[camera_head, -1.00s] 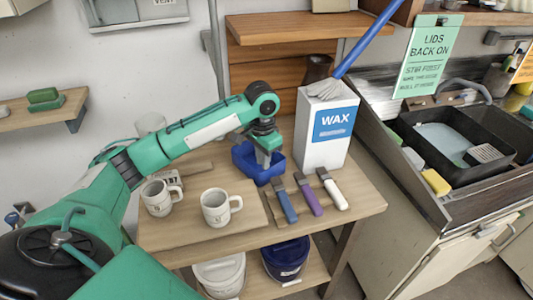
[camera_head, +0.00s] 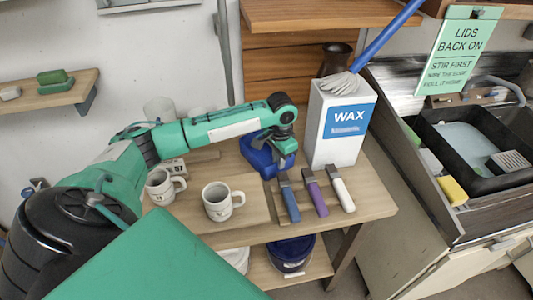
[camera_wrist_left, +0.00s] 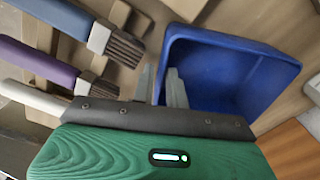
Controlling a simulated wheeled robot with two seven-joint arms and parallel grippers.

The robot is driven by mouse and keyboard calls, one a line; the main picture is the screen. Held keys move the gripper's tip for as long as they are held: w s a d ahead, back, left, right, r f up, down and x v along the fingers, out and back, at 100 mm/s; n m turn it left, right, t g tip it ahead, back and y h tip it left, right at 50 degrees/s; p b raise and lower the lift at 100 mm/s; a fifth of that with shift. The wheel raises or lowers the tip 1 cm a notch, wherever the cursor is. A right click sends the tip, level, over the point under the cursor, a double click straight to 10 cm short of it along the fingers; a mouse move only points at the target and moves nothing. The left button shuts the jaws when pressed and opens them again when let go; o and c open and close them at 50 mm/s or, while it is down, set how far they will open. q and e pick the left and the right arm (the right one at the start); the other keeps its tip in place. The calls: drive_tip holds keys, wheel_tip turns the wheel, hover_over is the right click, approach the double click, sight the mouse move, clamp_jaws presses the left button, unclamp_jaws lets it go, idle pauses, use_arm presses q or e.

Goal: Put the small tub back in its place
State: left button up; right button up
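The small tub (camera_head: 256,160) is blue, square and open-topped, on or just above the wooden bench, left of the WAX box. In the left wrist view the tub (camera_wrist_left: 235,75) shows its empty inside, with one wall between my fingers. My left gripper (camera_head: 277,152) is over the tub, pointing down and hiding part of its rim. In the left wrist view the left gripper (camera_wrist_left: 161,86) has one finger inside the tub and one outside, closed on the wall. I cannot tell whether the tub is clear of the bench. My right gripper is out of view.
The WAX box (camera_head: 341,128) stands close right of the tub. Blue, purple (camera_head: 316,195) and white-handled brushes lie in front. Two mugs, one here (camera_head: 219,202), stand left on a board. A blue bucket (camera_head: 291,254) sits on the lower shelf. A sink (camera_head: 470,145) is at right.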

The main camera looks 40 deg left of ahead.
use_arm(q)
drive_tip(key=f, duration=0.2)
drive_tip(key=f+p, duration=0.1)
drive_tip(key=f, duration=0.1)
drive_tip(key=shift+s+a+f, duration=0.1)
drive_tip(key=shift+a+f, duration=0.1)
drive_tip(key=shift+f, duration=0.05)
drive_tip(key=shift+c, duration=0.4)
clamp_jaws()
drive_tip(key=shift+r, duration=0.15)
